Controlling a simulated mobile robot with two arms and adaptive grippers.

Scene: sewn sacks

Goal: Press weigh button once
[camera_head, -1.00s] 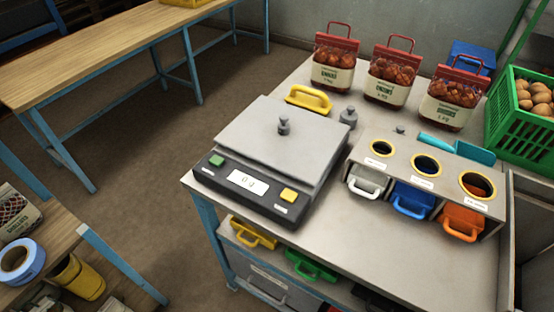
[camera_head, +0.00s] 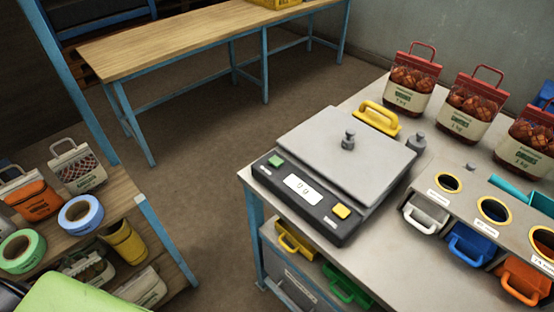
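The weighing scale (camera_head: 345,160) stands on the grey table, with a flat grey plate on top. Its dark front panel has a green button (camera_head: 276,161) at the left, a white display (camera_head: 303,189) in the middle and a yellow button (camera_head: 341,211) at the right. Small labels sit by both buttons, but their text is too small to read, so I cannot tell which is the weigh button. A small grey weight (camera_head: 348,140) stands on the plate. Neither of my grippers is in view.
Another weight (camera_head: 415,143) and a yellow handle (camera_head: 378,118) lie behind the scale. Red-topped sacks (camera_head: 412,80) stand at the back. A dispenser with a white bin (camera_head: 426,214) and a blue bin (camera_head: 470,245) is at the right. A shelf with tape rolls (camera_head: 81,215) is at the left.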

